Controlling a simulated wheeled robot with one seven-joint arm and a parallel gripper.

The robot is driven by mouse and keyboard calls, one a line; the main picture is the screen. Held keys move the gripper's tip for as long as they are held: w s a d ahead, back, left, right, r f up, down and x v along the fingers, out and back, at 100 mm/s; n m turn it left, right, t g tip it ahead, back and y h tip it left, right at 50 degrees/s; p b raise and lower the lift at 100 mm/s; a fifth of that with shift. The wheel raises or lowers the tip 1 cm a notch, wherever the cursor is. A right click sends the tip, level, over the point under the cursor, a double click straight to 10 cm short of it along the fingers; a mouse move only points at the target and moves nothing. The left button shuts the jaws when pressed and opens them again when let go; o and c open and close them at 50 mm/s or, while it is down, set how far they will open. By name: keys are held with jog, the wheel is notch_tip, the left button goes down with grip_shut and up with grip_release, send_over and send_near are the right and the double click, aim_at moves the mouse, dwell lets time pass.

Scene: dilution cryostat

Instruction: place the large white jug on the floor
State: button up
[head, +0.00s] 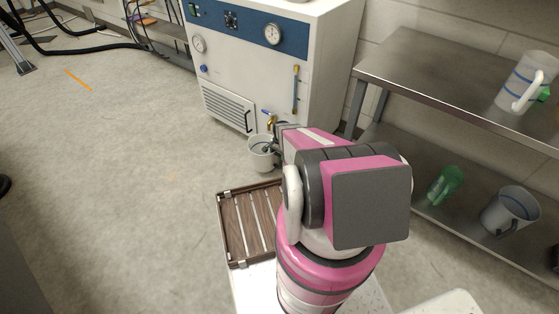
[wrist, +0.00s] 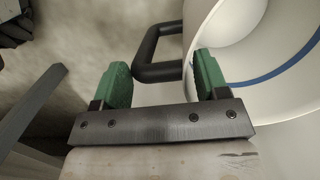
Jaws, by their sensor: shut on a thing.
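A large white jug (head: 260,163) is in front of the blue-and-white cabinet, close below its brass tap. I cannot tell from the head view whether its base touches the floor. In the wrist view the white jug (wrist: 235,45) fills the upper right, with a blue band and a black handle (wrist: 148,55). My gripper (wrist: 160,76) has green fingertips on either side of the black handle and is shut on it. In the head view my gripper (head: 271,145) is at the jug's right side, partly hidden by my arm.
The cabinet (head: 225,75) stands just behind the jug. A slatted brown tray (head: 222,215) is nearer me. A steel shelf (head: 440,62) at right carries another white jug (head: 518,85); a green jug (head: 443,185) and a grey jug (head: 510,212) are below. The floor (head: 120,170) at left is clear.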

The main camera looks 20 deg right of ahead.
jog(key=shift+s+d+f, duration=0.1)
jog(key=shift+d+f, duration=0.25)
jog(key=shift+d, duration=0.1)
jog(key=shift+f, duration=2)
jog(key=o, duration=1.3)
jog(key=shift+o, duration=0.2)
notch_tip(320, 180, up, 12)
jog(key=d, duration=0.1)
jog(key=s+a+r+n, duration=0.3)
jog(key=s+r, duration=0.3)
jog(key=r, duration=0.3)
jog(key=s+a+r+n, duration=0.4)
jog(key=s+a+r, duration=0.1)
jog(key=r, duration=0.5)
jog(key=s+a+r+n+h, duration=0.1)
jog(key=s+a+r+n, duration=0.2)
jog(key=s+r, duration=0.3)
notch_tip(320, 180, up, 4)
jog(key=shift+s+a+n+t, duration=0.35)
jog(key=shift+a+n+t, duration=0.05)
jog(key=shift+a, duration=0.1)
